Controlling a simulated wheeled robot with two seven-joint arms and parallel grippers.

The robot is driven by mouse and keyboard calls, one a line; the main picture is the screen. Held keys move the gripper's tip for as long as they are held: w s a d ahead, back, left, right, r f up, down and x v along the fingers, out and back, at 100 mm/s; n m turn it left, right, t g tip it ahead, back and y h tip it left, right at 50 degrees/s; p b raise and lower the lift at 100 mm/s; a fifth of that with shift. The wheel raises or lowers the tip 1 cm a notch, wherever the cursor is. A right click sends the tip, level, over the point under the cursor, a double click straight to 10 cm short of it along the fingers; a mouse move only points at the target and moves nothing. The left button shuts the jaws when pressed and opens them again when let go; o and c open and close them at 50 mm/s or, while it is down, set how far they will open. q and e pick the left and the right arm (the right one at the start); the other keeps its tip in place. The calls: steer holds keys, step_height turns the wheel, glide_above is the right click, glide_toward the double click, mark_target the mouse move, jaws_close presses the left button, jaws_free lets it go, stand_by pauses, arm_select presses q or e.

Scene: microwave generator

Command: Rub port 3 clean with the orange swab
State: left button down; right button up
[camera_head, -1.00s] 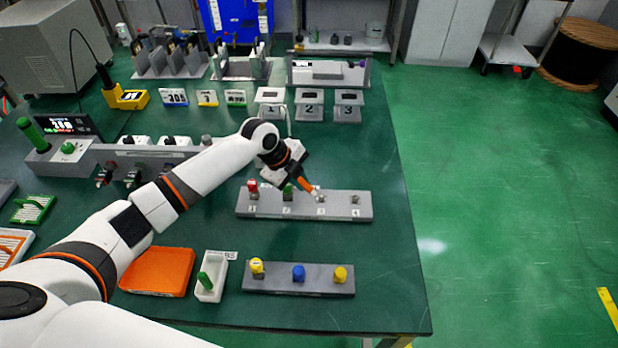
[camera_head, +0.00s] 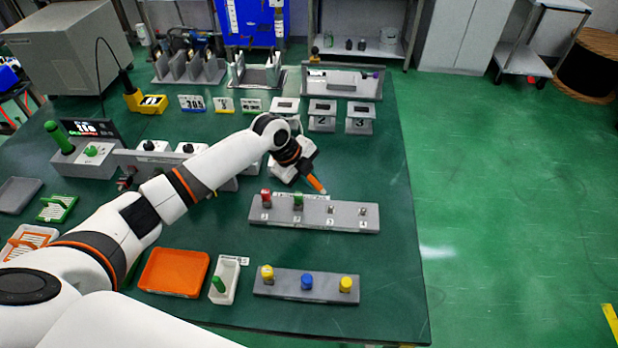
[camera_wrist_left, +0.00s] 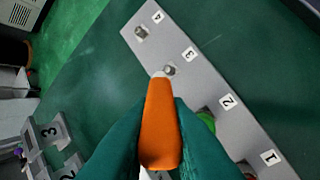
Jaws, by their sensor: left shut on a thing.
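My left gripper (camera_head: 304,171) is shut on the orange swab (camera_head: 316,183), behind the grey port block (camera_head: 350,222). The swab slants down toward the block. In the left wrist view the orange swab (camera_wrist_left: 160,125) sits between two dark green fingers, its pale tip beside port 3 (camera_wrist_left: 169,70). In the head view the tip shows a little behind and above port 3 (camera_head: 331,210), apparently apart from it. Port 3 is a bare metal connector, as is port 4 (camera_head: 362,211). Port 1 has a red cap (camera_head: 266,197) and port 2 a green cap (camera_head: 298,200). My right gripper is out of view.
A second grey block (camera_head: 330,291) with yellow and blue caps lies in front. An orange tray (camera_head: 174,272) and a white holder (camera_head: 226,280) with a green item stand left of it. Numbered stands (camera_head: 322,115) are behind. The table right of the port block is clear.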

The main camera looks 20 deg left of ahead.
arm_select(q)
steer(key=shift+r, duration=0.4)
step_height(320, 180, up, 3)
steer(key=p, duration=0.3)
steer(key=shift+f, duration=0.1)
